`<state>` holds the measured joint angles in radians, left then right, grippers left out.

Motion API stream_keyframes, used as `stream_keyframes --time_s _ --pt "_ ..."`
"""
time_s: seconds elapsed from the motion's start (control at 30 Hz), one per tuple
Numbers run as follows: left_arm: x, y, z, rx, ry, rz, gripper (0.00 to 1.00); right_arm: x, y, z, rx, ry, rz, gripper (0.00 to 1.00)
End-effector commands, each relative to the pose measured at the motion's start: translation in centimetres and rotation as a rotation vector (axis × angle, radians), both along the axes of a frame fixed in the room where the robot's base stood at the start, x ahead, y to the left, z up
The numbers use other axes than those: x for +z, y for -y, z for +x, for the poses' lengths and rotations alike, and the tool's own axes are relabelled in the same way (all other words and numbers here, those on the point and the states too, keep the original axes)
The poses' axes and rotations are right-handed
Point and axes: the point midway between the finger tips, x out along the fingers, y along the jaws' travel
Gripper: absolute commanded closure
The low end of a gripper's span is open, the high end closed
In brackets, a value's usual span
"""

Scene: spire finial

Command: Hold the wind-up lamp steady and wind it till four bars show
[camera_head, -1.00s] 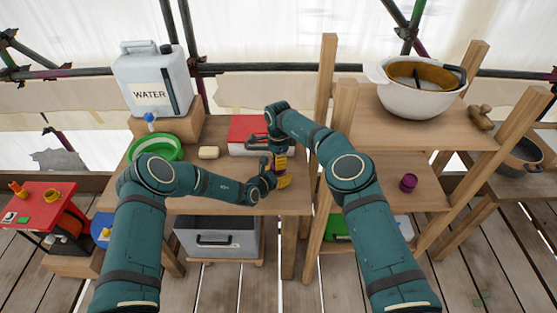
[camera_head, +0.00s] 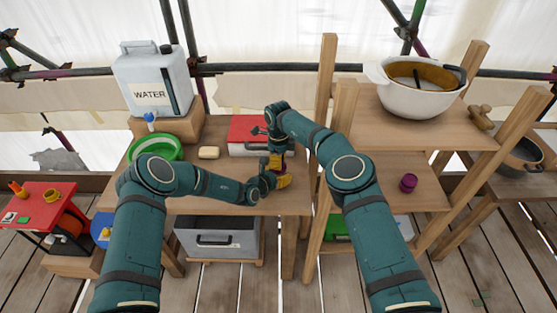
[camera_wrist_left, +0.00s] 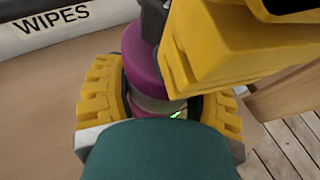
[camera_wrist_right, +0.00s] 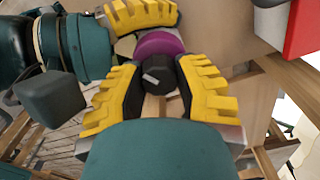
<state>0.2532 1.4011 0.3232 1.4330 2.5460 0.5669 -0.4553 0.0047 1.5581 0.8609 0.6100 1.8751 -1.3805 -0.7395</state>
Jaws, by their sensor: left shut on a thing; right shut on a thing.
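The wind-up lamp is a purple round body (camera_wrist_left: 138,62) with a paler band below, in the left wrist view. A small green light (camera_wrist_left: 176,114) shows low on it; how many bars are lit cannot be told. My left gripper (camera_wrist_left: 160,108) is shut around the lower body. My right gripper (camera_wrist_right: 160,88) is shut on the dark knob (camera_wrist_right: 157,77) at the lamp's top, with the purple body (camera_wrist_right: 160,44) behind. In the head view, the grippers hide most of the lamp at the table's front right.
A red-lidded wipes box (camera_head: 247,143) stands just behind the lamp. A soap bar (camera_head: 209,152), green basin (camera_head: 157,147) and water can (camera_head: 153,82) are further left. A shelf post (camera_head: 324,110) rises close to the right. The table front left of the lamp is clear.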

Motion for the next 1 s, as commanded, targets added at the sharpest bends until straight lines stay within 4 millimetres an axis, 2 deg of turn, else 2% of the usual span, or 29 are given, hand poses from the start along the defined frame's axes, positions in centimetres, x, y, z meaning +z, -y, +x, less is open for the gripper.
stream_keyframes --time_s 0.3,0.33,0.4,0.77,0.87,1.0 --pt "0.1 0.1 0.0 -0.001 0.003 -0.001 0.83 -0.1 0.0 0.0 0.000 0.000 -0.001 1.00" --pt "0.1 0.1 0.0 -0.001 0.003 -0.001 0.83 -0.1 0.0 0.0 0.000 0.000 -0.001 0.55" --pt "0.1 0.1 0.0 -0.001 0.003 -0.001 0.83 -0.1 0.0 0.0 0.000 0.000 -0.001 0.32" --pt "0.1 0.0 0.0 0.000 0.002 -0.001 0.83 0.2 0.0 0.0 0.001 0.001 0.000 0.32" --pt "0.1 0.0 0.0 0.000 0.002 -0.001 0.83 1.2 0.0 0.0 0.001 0.001 0.001 0.32" --pt "0.1 0.0 0.0 0.000 0.001 -0.001 0.83 3.6 0.0 0.1 0.001 0.003 0.000 0.32"
